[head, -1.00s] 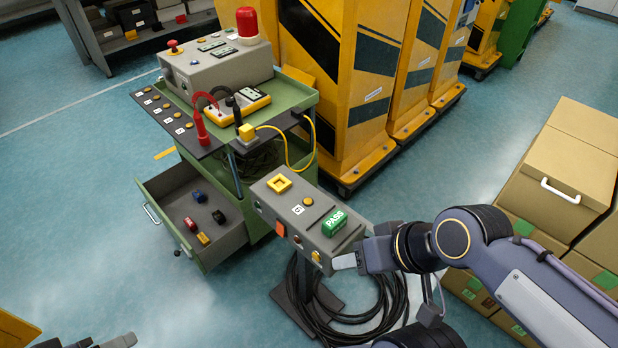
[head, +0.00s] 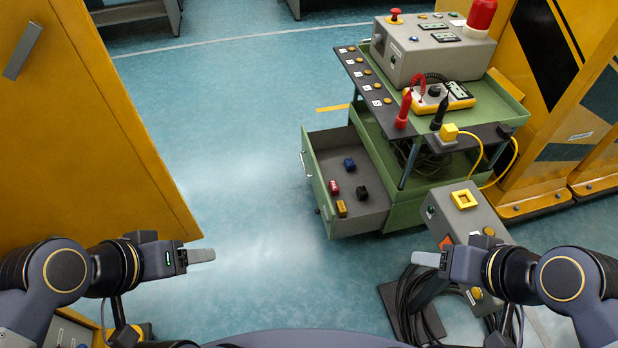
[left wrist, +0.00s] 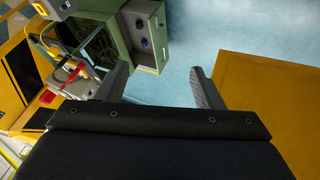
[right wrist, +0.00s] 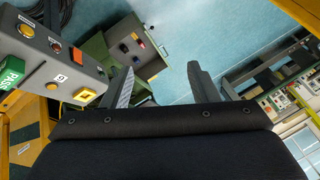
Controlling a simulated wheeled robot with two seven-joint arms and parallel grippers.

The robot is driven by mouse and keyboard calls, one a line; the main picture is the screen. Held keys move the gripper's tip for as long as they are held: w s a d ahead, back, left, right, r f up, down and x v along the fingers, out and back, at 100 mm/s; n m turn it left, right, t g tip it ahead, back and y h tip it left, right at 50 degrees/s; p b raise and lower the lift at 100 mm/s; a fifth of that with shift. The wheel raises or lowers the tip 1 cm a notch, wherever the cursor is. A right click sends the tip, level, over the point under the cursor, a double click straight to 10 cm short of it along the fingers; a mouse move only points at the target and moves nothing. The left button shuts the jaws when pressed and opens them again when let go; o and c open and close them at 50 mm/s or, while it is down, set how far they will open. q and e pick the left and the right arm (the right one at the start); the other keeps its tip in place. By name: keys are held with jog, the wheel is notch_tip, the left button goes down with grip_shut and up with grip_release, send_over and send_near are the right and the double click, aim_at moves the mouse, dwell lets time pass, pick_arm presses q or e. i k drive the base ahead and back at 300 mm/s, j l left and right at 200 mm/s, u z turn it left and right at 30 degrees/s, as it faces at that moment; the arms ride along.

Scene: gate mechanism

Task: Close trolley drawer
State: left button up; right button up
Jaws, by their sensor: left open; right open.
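The green trolley (head: 405,196) stands right of centre in the head view. Its grey-lined drawer (head: 365,210) is pulled out to the left, with several small coloured blocks lying in it. The drawer front (head: 313,190) with its handle faces left. The drawer also shows in the left wrist view (left wrist: 150,55) and the right wrist view (right wrist: 150,68). My left gripper (head: 203,255) is open and empty, below and left of the drawer, apart from it. My right gripper (head: 428,259) is open and empty, below and right of the drawer, near the grey control box.
A grey control box (head: 472,222) on a post stands in front of the trolley, with coiled black cable (head: 415,310) at its foot. A large yellow panel (head: 90,130) fills the left side. Yellow cabinets (head: 560,90) stand at the right. Floor left of the drawer is clear.

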aim_at(323, 152)
jog(key=i, duration=0.3)
jog(key=i+z, duration=0.2)
jog(key=z, duration=0.15)
jog(key=i+z, duration=0.2)
jog(key=z, duration=0.15)
jog(key=i+z, duration=0.35)
jog(key=i+j+z, duration=0.1)
jog(key=j, duration=0.45)
jog(key=i+z, duration=0.05)
jog(key=i, duration=0.05)
